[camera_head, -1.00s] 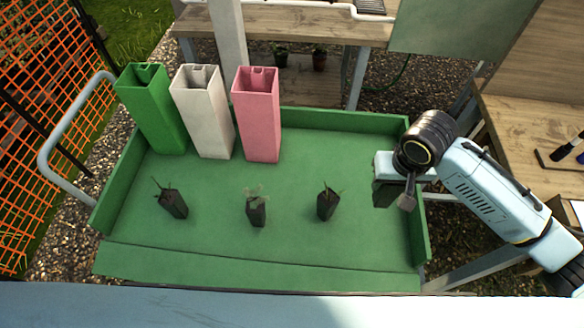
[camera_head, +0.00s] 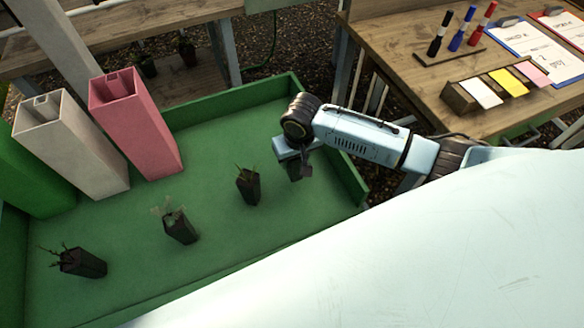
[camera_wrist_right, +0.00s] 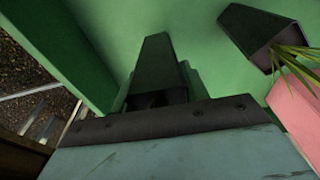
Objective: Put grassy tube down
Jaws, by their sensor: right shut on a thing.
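My right gripper (camera_head: 298,172) hangs over the right part of the green tray (camera_head: 215,272), inside its right wall. It is shut on a dark tapered thing, which looks like a dark tube (camera_wrist_right: 155,68) in the right wrist view. Its plant is not visible, and I cannot tell whether it touches the tray floor. A tube with grassy leaves (camera_wrist_right: 258,35) shows in the wrist view. My left gripper is out of view.
Tall hollow green (camera_head: 32,170), white (camera_head: 75,150) and pink (camera_head: 138,130) square tubes stand at the tray's left back. A wooden bench (camera_head: 410,80) at the right holds pens, coloured cards and clipboards. Tray floor between the pink tube and my gripper is clear.

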